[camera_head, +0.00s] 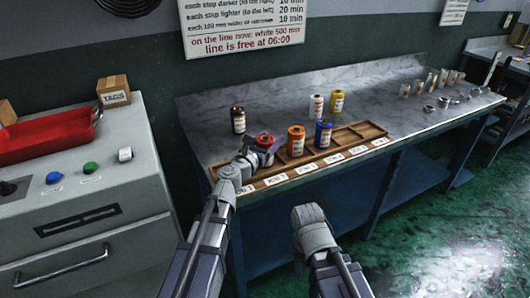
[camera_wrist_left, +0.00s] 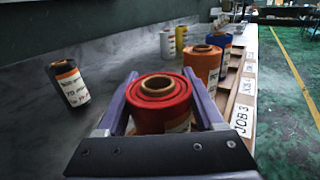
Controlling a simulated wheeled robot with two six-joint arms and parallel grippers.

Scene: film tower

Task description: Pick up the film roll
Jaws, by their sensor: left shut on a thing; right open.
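My left gripper (camera_head: 259,150) is shut on the red film roll (camera_head: 265,141). In the left wrist view the roll (camera_wrist_left: 159,100) stands upright between the two purple fingers. It is at the left end of the wooden tray (camera_head: 372,132); I cannot tell whether it touches the tray floor. An orange roll (camera_head: 296,140) and a blue roll (camera_head: 323,133) stand in the tray to its right. A black roll (camera_head: 238,120), a white roll (camera_head: 316,105) and a yellow roll (camera_head: 337,101) stand on the bench behind. My right gripper (camera_head: 314,230) is open, low in front of the bench.
The grey bench top (camera_head: 270,100) is clear between the rolls and the wall. Small metal and pale pieces (camera_head: 443,90) stand at its right end. A grey cabinet (camera_head: 100,215) with a red tray (camera_head: 45,135) and buttons is at left.

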